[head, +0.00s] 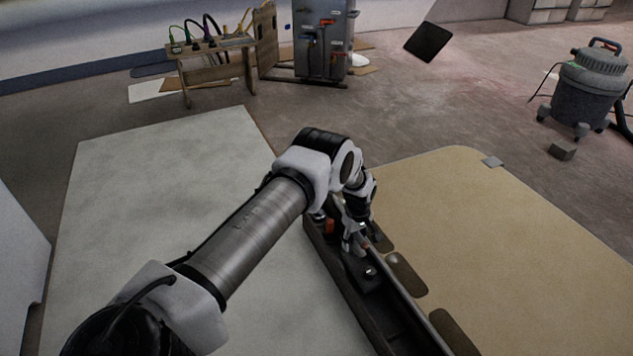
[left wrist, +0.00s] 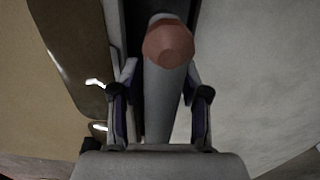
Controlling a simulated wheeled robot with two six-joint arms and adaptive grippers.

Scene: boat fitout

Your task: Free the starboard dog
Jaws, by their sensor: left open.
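My left gripper (head: 354,243) reaches down over a dark narrow channel (head: 345,280) between two panels. In the left wrist view, my left gripper (left wrist: 160,97) is open, its fingers on either side of a grey bar-like handle (left wrist: 162,110) with a reddish-brown faceted end (left wrist: 168,43). The fingers look apart from the handle, though contact is hard to judge. This handle may be the starboard dog; no label shows. A dark block with a round fitting (head: 370,272) sits in the channel just nearer than the gripper. My arm hides part of the channel.
A pale grey panel (head: 150,210) lies left of the channel and a tan panel (head: 510,240) with dark oval cutouts (head: 406,273) lies right. A wooden rack (head: 215,60), a grey cabinet (head: 322,45) and a vacuum cleaner (head: 585,90) stand farther off.

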